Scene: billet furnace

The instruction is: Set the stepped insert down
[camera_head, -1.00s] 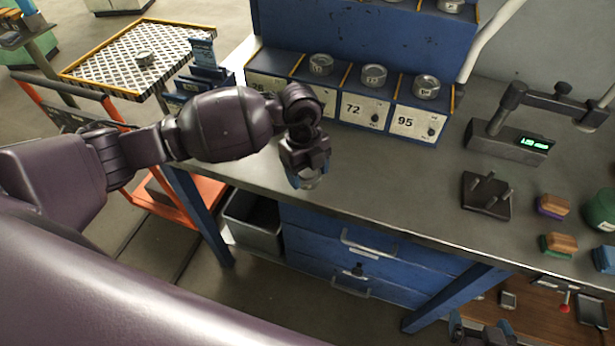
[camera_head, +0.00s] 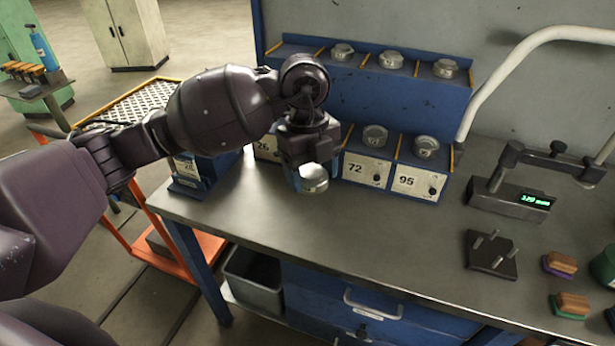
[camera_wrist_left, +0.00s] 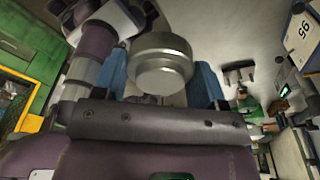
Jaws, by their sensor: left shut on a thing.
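The stepped insert (camera_head: 314,181) is a round silver metal piece with a wider and a narrower step. My left gripper (camera_head: 308,174) points down over the left part of the grey workbench (camera_head: 390,230), in front of the numbered bins. Its blue fingers are shut on the insert. In the left wrist view the insert (camera_wrist_left: 160,65) sits between the two blue fingers, its narrower face toward the camera. It looks held above the bench top; I see no clear contact. My right gripper is not in view.
A blue shelf (camera_head: 400,88) rises above. A gauge with a green display (camera_head: 512,197) and pegged plate (camera_head: 491,254) stand right. The middle bench is clear.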

